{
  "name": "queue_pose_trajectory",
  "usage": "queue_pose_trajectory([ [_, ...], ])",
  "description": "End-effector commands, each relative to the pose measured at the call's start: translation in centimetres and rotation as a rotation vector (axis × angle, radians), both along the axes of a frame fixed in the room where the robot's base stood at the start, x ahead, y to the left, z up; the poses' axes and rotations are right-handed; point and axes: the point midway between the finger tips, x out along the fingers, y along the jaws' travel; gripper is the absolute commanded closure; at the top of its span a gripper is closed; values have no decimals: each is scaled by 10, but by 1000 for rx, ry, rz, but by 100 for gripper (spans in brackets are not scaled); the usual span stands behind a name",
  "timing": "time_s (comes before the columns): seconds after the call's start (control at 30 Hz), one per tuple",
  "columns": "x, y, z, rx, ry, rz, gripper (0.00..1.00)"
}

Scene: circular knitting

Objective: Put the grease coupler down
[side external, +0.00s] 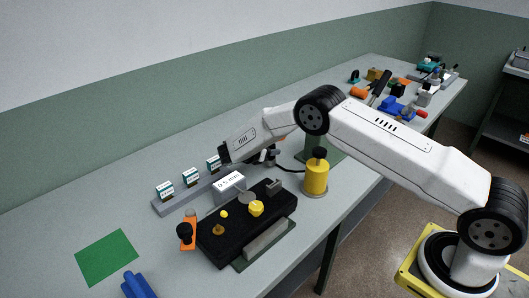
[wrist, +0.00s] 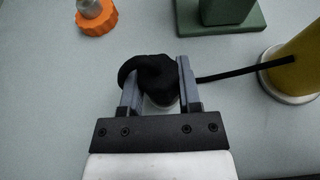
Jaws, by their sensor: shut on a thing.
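The grease coupler (wrist: 152,76) is a black, rounded piece between the two grey fingers of my gripper (wrist: 157,82) in the wrist view. My gripper is shut on it. A thin black hose (wrist: 240,72) runs right from it to a yellow grease canister (wrist: 304,58). In the side view, my gripper (side external: 268,157) is low over the bench, left of the yellow canister (side external: 316,178) with its black cap. The coupler is small and partly hidden by my arm there. I cannot tell whether it touches the bench.
A black fixture (side external: 225,240) with yellow parts stands in front, beside a white labelled box (side external: 229,186). A grey rail (side external: 185,198) holds small labelled boxes. A green block (wrist: 225,12) and an orange-based part (wrist: 96,20) stand beyond my gripper.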

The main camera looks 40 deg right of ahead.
Motion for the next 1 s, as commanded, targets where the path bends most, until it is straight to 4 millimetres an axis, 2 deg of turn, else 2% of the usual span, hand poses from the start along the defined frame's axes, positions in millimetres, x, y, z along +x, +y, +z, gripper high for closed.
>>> queue_pose_trajectory([
  [0.17,0,0,-11,0,-2,0,100],
  [0.6,0,0,-15,0,-1,0,100],
  [0.63,0,0,-15,0,-1,0,51],
  [0.7,0,0,-15,0,-1,0,29],
  [0.73,0,0,-15,0,-1,0,22],
  [1.0,0,0,-15,0,-1,0,22],
])
